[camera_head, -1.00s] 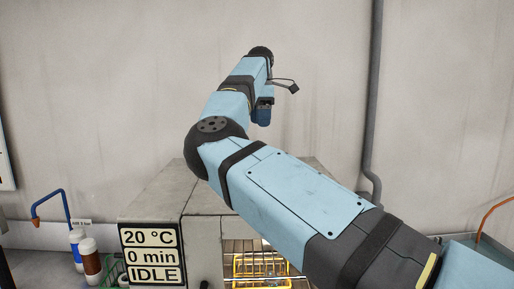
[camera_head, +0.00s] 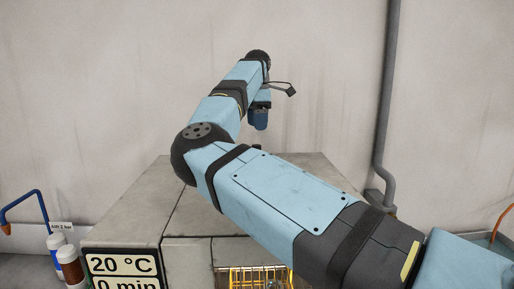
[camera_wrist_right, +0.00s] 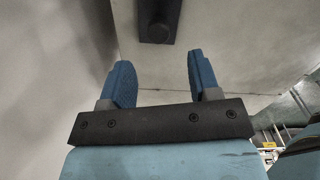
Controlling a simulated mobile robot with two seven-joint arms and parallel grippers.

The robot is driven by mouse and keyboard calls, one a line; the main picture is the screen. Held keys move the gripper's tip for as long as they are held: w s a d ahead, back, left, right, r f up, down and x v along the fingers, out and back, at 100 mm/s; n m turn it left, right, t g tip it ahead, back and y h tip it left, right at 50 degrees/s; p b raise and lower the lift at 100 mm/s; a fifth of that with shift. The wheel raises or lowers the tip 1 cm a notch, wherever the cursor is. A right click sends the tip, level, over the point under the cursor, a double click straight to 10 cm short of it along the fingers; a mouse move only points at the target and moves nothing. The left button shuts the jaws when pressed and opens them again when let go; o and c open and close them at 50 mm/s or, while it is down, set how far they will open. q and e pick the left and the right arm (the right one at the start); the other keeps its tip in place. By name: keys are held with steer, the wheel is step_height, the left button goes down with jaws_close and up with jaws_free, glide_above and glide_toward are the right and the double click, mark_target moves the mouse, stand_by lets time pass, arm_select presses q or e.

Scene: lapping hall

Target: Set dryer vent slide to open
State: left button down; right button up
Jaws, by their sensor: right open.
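The dryer (camera_head: 125,205) is a grey box below my right arm, with a display panel (camera_head: 122,268) reading 20 °C on its front. In the right wrist view a dark slide with a round knob (camera_wrist_right: 158,28) sits on the dryer's grey surface, just beyond my fingertips. It looks like the vent slide; its setting cannot be read. My right gripper (camera_wrist_right: 160,78) is open, its two blue fingers apart and empty, with the knob ahead of the gap between them. In the head view this gripper (camera_head: 258,118) hangs above the dryer's top, partly hidden by its wrist. My left gripper is not in view.
A yellow wire basket (camera_head: 258,279) shows in the dryer's open front. Bottles (camera_head: 70,265) and a blue pipe (camera_head: 30,200) stand at the left. A grey conduit (camera_head: 385,110) runs down the wall behind at the right.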

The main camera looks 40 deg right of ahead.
mark_target(258, 145)
step_height(258, 145, down, 9)
steer(key=shift+w+d+r+p, duration=0.1)
steer(key=shift+r+p, duration=0.05)
steer(key=shift+p, duration=0.35)
jaws_close()
steer(key=shift+d, duration=0.1)
